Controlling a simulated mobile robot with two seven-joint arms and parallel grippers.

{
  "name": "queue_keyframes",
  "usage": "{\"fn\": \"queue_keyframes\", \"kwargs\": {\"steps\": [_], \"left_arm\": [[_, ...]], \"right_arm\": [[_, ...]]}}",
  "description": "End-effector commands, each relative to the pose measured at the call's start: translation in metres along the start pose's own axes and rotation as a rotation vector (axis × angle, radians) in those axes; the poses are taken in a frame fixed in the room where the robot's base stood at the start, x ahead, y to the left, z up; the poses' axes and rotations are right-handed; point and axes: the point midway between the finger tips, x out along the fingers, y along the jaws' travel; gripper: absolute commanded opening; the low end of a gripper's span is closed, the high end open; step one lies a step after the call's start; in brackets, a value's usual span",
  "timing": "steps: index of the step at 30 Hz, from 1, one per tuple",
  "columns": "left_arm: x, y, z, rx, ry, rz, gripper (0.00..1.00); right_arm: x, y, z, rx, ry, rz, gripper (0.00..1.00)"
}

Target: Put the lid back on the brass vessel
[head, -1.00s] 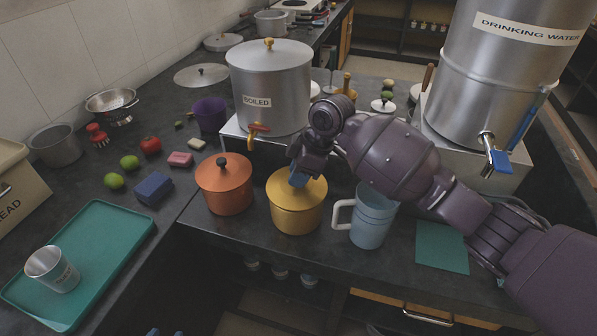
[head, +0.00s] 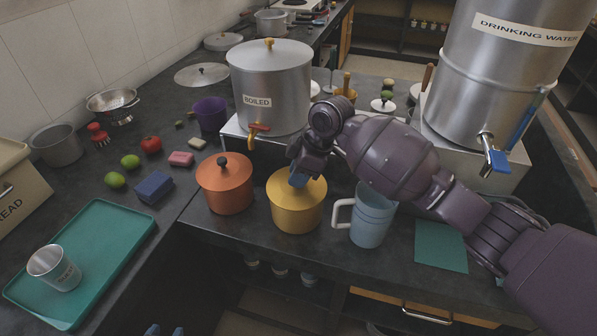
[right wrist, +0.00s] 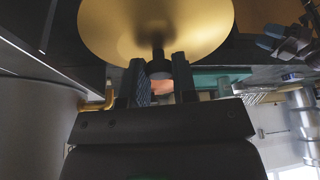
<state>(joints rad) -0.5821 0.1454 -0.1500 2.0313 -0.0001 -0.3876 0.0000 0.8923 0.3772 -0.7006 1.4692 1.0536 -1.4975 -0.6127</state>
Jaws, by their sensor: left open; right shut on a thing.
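The brass vessel (head: 296,217) is a yellow pot on the dark counter, to the right of an orange lidded pot. Its brass lid (head: 312,188) lies over its mouth and looks level; I cannot tell whether a small gap remains under it. My right gripper (head: 298,179) comes down from above and is shut on the lid's knob. In the right wrist view the lid (right wrist: 155,25) fills the top, with its dark knob (right wrist: 158,66) between the two fingers. My left gripper (head: 165,331) is open and empty at the bottom edge, mostly out of view.
The orange pot (head: 224,190) stands close on the left and a pale blue jug (head: 372,217) close on the right. Behind are the boiled-water urn (head: 271,85) with its tap and the large drinking-water tank (head: 505,70).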

Motion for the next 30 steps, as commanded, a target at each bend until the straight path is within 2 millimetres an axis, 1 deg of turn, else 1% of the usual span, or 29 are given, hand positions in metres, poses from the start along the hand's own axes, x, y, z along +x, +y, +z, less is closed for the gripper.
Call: {"fn": "queue_keyframes", "kwargs": {"steps": [12,30], "left_arm": [[0.0,0.0001,-0.0001,0.0,0.0,0.0,0.43],[-0.0017,-0.0005,-0.0053,-0.001,0.005,-0.001,0.43]], "right_arm": [[0.0002,-0.0001,0.0001,0.0,0.0,-0.001,0.02],[0.0009,-0.0001,0.0006,0.0,-0.001,-0.001,0.02]]}}
